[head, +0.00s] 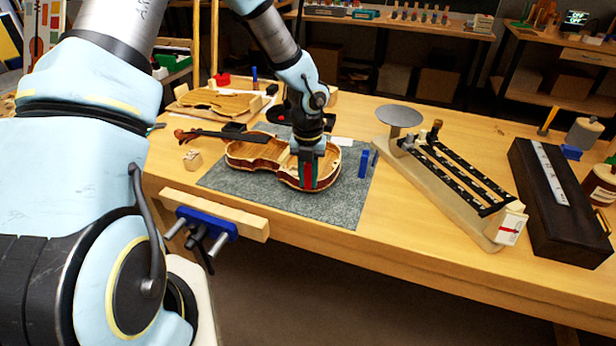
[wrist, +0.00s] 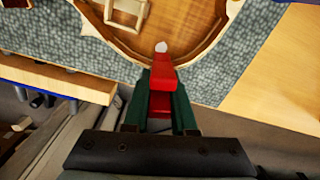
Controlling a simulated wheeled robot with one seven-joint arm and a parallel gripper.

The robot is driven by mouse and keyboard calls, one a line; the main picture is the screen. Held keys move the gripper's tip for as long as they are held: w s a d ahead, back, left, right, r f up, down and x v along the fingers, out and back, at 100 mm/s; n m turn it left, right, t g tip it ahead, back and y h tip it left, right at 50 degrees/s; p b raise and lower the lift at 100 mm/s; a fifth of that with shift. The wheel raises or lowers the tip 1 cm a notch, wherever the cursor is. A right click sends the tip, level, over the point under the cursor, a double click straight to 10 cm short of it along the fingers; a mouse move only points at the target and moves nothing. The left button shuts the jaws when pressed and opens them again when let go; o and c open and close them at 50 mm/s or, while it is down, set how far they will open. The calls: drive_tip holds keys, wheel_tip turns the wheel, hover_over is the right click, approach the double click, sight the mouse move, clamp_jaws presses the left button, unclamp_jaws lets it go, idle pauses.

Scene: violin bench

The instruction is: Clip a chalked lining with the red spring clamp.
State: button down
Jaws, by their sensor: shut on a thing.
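My gripper (head: 308,172) points down over the right end of the open violin body (head: 257,154), which lies on a grey mat. In the wrist view my gripper (wrist: 160,110) is shut on the red spring clamp (wrist: 162,76), between its green fingers. The clamp's far end reaches the near rim of the violin body (wrist: 205,58). A small white spot (wrist: 161,46) shows at that end; I cannot tell if it is chalk or the clamp's tip. Whether the jaws grip the lining is hidden.
A blue block (head: 364,163) stands right of the violin on the mat (head: 345,195). A blue vise (head: 205,228) is at the bench's front edge. A balance scale (head: 455,180) and a black case (head: 550,195) stand to the right. A violin plate (head: 222,102) lies behind.

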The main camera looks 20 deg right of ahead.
drive_tip(key=shift+f, duration=0.45)
drive_tip(key=c, duration=0.7)
unclamp_jaws()
drive_tip(key=shift+o, duration=0.2)
wheel_tip(320, 180, up, 11)
drive_tip(key=shift+f+b, duration=0.1)
drive_tip(key=shift+b, duration=0.65)
